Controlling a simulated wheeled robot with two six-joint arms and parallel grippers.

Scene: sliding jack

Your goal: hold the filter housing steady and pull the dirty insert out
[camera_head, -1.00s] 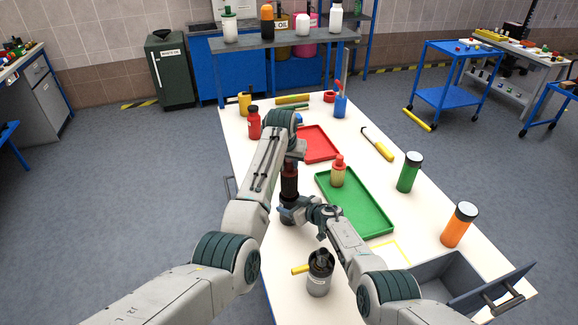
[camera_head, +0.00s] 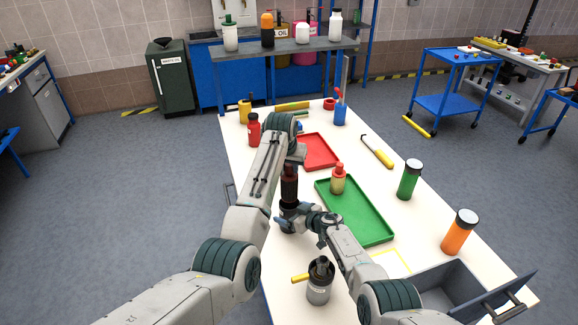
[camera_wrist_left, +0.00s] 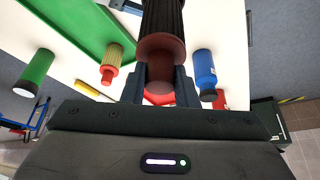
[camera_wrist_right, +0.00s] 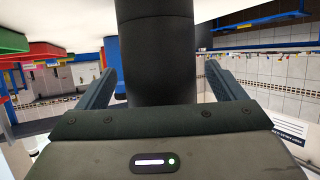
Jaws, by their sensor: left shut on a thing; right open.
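The dirty insert (camera_head: 289,187) is dark with a dark red cap and stands upright above the black filter housing (camera_head: 289,207) at the table's left edge. My left gripper (camera_wrist_left: 160,88) is shut on its dark red cap (camera_wrist_left: 161,50), and the dark ribbed body (camera_wrist_left: 162,16) shows beyond it. How much of the insert is inside the housing I cannot tell. My right gripper (camera_head: 283,220) is open at the housing. In the right wrist view the smooth black housing (camera_wrist_right: 156,55) stands between its fingers, with a gap on each side.
A beige insert with a red cap (camera_head: 338,179) stands on the green tray (camera_head: 378,235). A red tray (camera_head: 320,151) lies behind it. A grey canister (camera_head: 319,283) stands near my right forearm. Green (camera_head: 409,180) and orange (camera_head: 459,232) bottles stand right. A grey open bin (camera_head: 440,272) is front right.

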